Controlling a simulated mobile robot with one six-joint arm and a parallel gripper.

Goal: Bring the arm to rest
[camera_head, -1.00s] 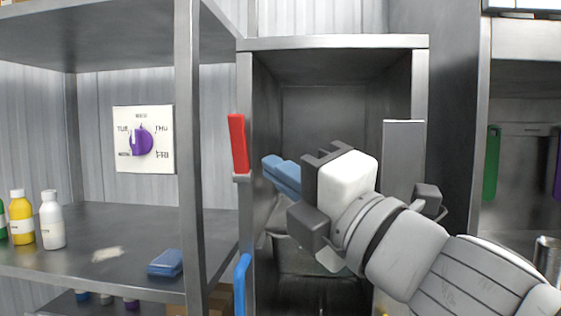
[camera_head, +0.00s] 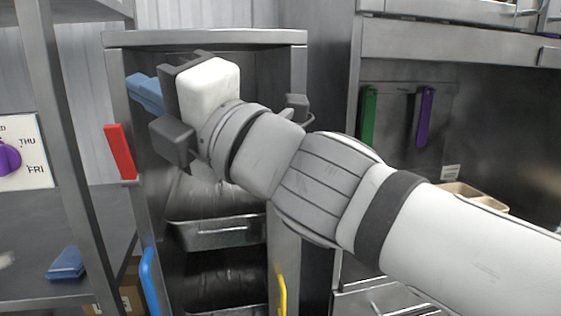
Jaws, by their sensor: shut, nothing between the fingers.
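My arm (camera_head: 325,185) reaches in from the lower right and up to the left, across the front of an open metal cabinet. My gripper (camera_head: 142,88) is at its far end, near the cabinet's upper left side. Its blue fingers are together and I see nothing held in them. The grey and white wrist hides part of the fingers and part of the cabinet's inside.
The cabinet (camera_head: 205,38) holds metal trays (camera_head: 215,233) below the arm. Red (camera_head: 120,152), blue (camera_head: 150,280) and yellow (camera_head: 281,290) handles stand near it. A shelf with a folded blue cloth (camera_head: 66,264) is at left. Green (camera_head: 368,115) and purple (camera_head: 425,115) handles are at right.

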